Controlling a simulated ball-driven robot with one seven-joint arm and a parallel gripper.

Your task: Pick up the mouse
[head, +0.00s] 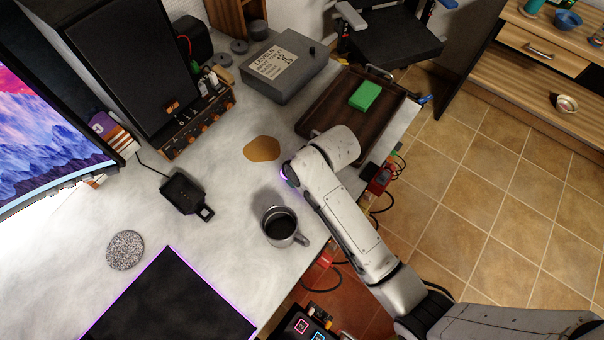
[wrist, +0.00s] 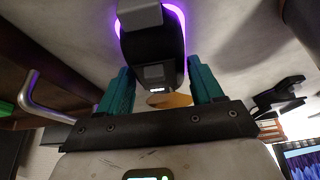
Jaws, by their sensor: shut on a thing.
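The mouse (wrist: 152,45) is black with a purple glowing rim and shows large at the top of the wrist view. My gripper (wrist: 162,84) has teal fingers, one on each side of the near end of the mouse, and is shut on it. In the head view my arm hides the fingers and most of the mouse; only a purple glow shows at the arm's end, over the white desk (head: 225,235). I cannot tell whether the mouse touches the desk.
A grey mug (head: 281,222) stands close to the arm, near the desk edge. A tan patch (head: 262,149) lies beside the arm's end. A dark tray (head: 322,117) with a green block (head: 365,96) is behind. A black mouse pad (head: 170,305) lies at the front.

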